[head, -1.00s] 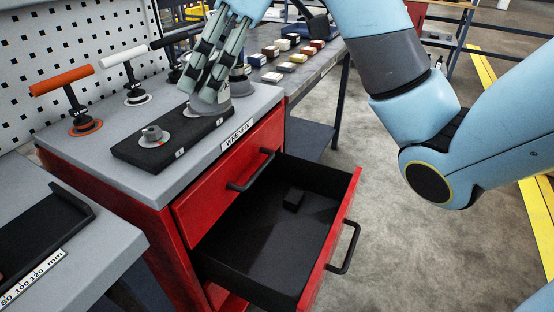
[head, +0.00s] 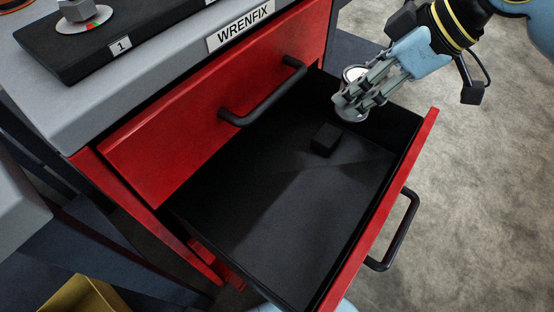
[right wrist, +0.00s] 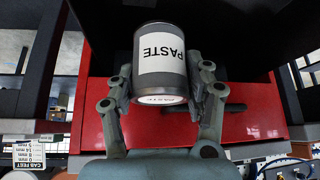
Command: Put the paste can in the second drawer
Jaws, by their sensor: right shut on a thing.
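The paste can (right wrist: 160,62) is a grey metal can with a white label reading PASTE, seen in the right wrist view between the fingers. My right gripper (head: 352,98) is shut on it and holds it over the far end of the open drawer; the can (head: 353,74) is largely hidden by the fingers in the head view. The gripper also shows in the right wrist view (right wrist: 160,105). The second drawer (head: 404,190) is red-fronted, pulled open, with a black interior. A small black block lies inside it. My left gripper is not in view.
The top drawer (head: 200,125) above is closed, with a black bar handle (head: 262,98). The open drawer's handle (head: 398,232) sticks out to the right. A black holder (head: 105,50) stands on the grey top. Most of the drawer floor (head: 290,210) is free.

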